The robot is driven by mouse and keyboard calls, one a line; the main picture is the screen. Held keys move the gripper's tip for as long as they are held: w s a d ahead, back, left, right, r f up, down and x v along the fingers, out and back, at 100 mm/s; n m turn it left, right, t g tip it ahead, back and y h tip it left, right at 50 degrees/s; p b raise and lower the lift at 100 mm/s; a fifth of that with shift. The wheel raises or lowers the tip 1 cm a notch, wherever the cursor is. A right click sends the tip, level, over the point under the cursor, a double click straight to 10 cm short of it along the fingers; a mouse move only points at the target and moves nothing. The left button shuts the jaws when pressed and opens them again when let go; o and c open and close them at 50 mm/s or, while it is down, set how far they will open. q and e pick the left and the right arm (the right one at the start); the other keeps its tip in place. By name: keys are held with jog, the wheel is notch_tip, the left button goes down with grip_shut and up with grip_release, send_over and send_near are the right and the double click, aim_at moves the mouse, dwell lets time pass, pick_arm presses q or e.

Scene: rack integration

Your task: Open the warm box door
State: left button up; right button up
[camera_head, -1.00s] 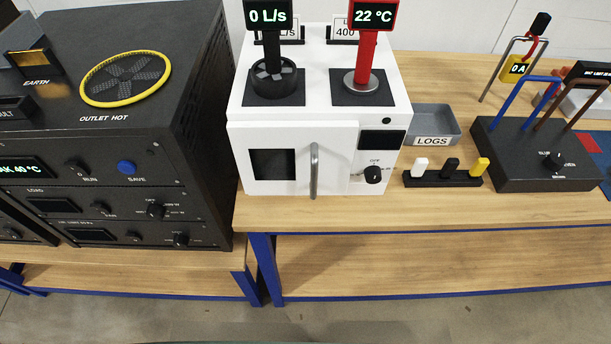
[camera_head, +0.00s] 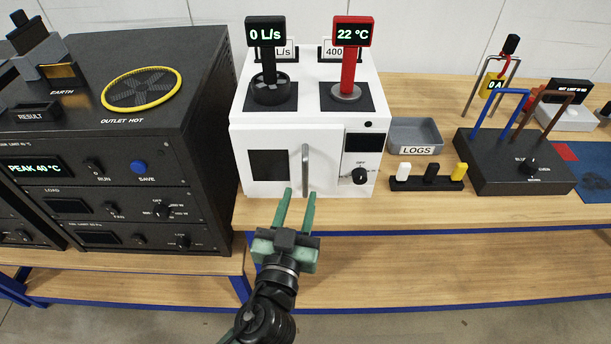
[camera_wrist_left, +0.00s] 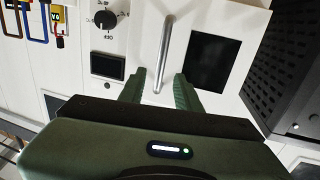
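The warm box (camera_head: 350,138) is a white cabinet on the wooden bench. Its white door (camera_head: 285,160) has a dark window and looks shut. A grey vertical bar handle (camera_head: 306,170) is at the door's right side. My left gripper (camera_head: 298,192) is open, its two green fingers pointing up at the handle's lower end. In the left wrist view the handle (camera_wrist_left: 163,55) runs between the open fingers' directions, and the fingers look apart from it; the exact gap is hard to tell. My right gripper is not in view.
A large black instrument cabinet (camera_head: 120,130) stands left of the warm box. A grey LOGS tray (camera_head: 416,134), a strip of coloured plugs (camera_head: 428,178) and a black terminal block (camera_head: 515,160) are to the right. Two display probes stand on the warm box. The bench front is clear.

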aim_at(304, 179)
pick_arm(q)
jog(key=w+p, duration=0.1)
jog(key=w, duration=0.2)
jog(key=w+d+p, duration=0.1)
jog(key=w, duration=0.2)
jog(key=shift+w+d, duration=0.1)
jog(key=shift+w+d+p, duration=0.1)
jog(key=shift+w+p, duration=0.25)
jog(key=shift+w, duration=0.05)
grip_shut()
jog(key=shift+f, duration=0.1)
dwell(0.9)
